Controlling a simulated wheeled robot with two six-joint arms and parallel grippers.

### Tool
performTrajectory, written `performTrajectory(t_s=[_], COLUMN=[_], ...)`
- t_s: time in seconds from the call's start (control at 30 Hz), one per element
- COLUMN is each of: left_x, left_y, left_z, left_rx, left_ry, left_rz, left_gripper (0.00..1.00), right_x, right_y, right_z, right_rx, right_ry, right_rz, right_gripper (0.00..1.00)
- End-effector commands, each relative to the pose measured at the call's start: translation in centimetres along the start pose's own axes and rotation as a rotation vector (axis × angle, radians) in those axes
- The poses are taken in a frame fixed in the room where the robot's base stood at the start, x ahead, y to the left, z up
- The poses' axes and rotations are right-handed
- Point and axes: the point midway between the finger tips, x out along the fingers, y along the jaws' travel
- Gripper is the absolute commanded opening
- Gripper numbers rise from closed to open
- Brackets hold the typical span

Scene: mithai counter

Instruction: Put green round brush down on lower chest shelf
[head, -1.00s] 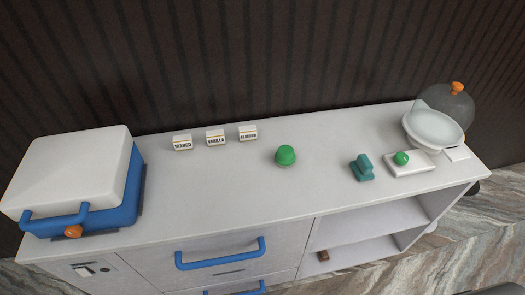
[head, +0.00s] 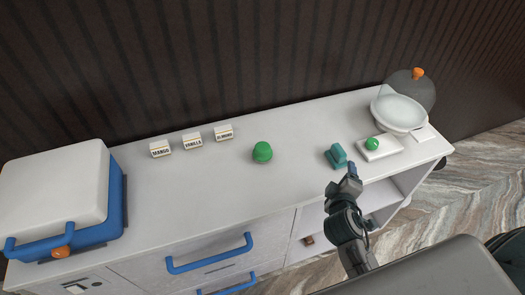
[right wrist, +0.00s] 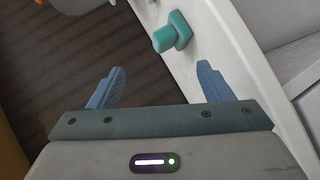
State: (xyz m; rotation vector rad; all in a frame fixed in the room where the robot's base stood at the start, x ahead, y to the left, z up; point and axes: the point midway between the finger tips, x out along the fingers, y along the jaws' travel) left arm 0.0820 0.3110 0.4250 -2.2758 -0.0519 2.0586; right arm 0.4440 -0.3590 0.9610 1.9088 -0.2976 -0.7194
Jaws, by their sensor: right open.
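The green round brush, seen as a green dome (head: 262,152), stands on the white chest top near the middle in the head view. My right gripper (head: 343,180) is over the front edge of the chest, right of the dome and apart from it. It is open and empty; its two blue fingers (right wrist: 160,84) are spread in the right wrist view. The lower chest shelf (head: 326,237) is in the open bay at the right, partly hidden behind my right arm. My left gripper is not in view.
A teal block with a handle (head: 336,156) stands close beyond my right gripper; it also shows in the right wrist view (right wrist: 173,33). Right of it are a white slab (head: 387,151) with a green ball and a white bowl (head: 398,113). A brown piece (head: 308,240) lies low in the bay.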

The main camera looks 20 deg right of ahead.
Motion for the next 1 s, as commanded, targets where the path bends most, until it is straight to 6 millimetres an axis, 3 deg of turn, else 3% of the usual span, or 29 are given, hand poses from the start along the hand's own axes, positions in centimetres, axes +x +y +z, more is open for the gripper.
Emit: performTrajectory(t_s=[0.1, 0.23, 0.37, 0.5, 0.7, 0.87, 1.0], left_x=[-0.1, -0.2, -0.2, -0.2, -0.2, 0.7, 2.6], left_y=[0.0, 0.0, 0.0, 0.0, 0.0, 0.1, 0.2], left_z=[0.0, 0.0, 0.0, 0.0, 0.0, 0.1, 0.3], left_rx=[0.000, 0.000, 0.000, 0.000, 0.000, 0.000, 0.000], left_ry=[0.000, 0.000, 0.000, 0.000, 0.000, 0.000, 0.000], left_rz=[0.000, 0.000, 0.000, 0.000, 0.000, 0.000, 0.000], left_gripper=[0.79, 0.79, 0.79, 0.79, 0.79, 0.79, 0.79], right_x=[1.3, 2.0, 2.5, 3.3, 4.4, 5.0, 6.1], right_y=[4.3, 6.5, 5.6, 2.4, -1.5, -3.5, -6.3], right_z=[-4.1, -9.5, -15.2, -19.5, -21.7, -21.5, -20.6], right_rx=[-0.281, -0.670, -1.092, -1.502, -1.834, -1.890, -1.887], right_ry=[0.110, 0.227, 0.342, 0.459, 0.570, 0.593, 0.592], right_rz=[0.238, 0.484, 0.685, 0.826, 0.905, 0.914, 0.912], right_gripper=[0.73, 0.73, 0.73, 0.73, 0.73, 0.73, 0.73])
